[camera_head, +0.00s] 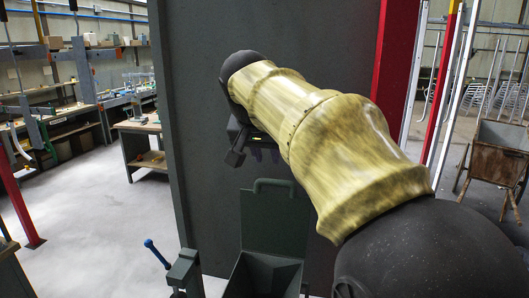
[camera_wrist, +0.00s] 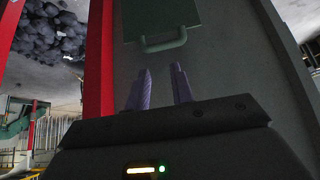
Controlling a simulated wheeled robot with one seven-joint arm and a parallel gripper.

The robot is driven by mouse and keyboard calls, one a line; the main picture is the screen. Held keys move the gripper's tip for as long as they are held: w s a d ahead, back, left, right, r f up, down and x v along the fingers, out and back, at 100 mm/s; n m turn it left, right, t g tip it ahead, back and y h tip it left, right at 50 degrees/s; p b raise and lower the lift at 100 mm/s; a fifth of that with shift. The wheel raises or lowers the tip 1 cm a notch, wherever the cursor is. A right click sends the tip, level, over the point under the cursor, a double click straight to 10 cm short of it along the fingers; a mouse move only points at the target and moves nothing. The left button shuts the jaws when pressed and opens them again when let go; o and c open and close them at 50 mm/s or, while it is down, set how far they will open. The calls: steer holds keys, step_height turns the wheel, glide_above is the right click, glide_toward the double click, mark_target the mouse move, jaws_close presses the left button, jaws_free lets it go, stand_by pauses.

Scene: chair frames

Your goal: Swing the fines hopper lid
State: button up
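The fines hopper (camera_head: 303,270) is a dark grey-green box at the bottom centre of the head view, cut off by the lower edge. Its lid (camera_head: 270,222) stands upright at the back, and the dark inside shows in front of it. A bar handle (camera_head: 274,184) runs along the lid's top edge. The lid (camera_wrist: 150,17) and handle (camera_wrist: 164,43) also show at the top of the wrist view. My gripper (camera_wrist: 160,78) has its two purple fingers apart, with nothing between them. The handle lies beyond the fingertips, apart from them. In the head view my arm partly hides the gripper.
A dark grey panel (camera_head: 205,130) stands behind the hopper, with a red post (camera_head: 396,65) at its right. A blue-knobbed lever (camera_head: 157,253) sticks up left of the hopper. Workbenches (camera_head: 138,140) stand at the left over open floor.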

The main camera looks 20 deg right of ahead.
steer(key=shift+v, duration=1.1)
steer(key=shift+o, duration=1.4)
steer(key=shift+f, duration=0.2)
steer(key=s+a+f+n+g+y, duration=0.1)
steer(key=s+a+f+n+y, duration=0.15)
steer(key=f, duration=1.15)
steer(key=s+a+f+n+g+y, duration=0.1)
steer(key=s+a+f+n, duration=0.15)
steer(key=f, duration=1.15)
steer(key=s+f+n+g, duration=0.1)
steer(key=s+f, duration=0.7)
steer(key=f, duration=0.1)
steer(key=shift+s+n, duration=0.15)
steer(key=shift+n, duration=0.25)
steer(key=shift+a+y, duration=0.1)
steer(key=shift+y, duration=0.15)
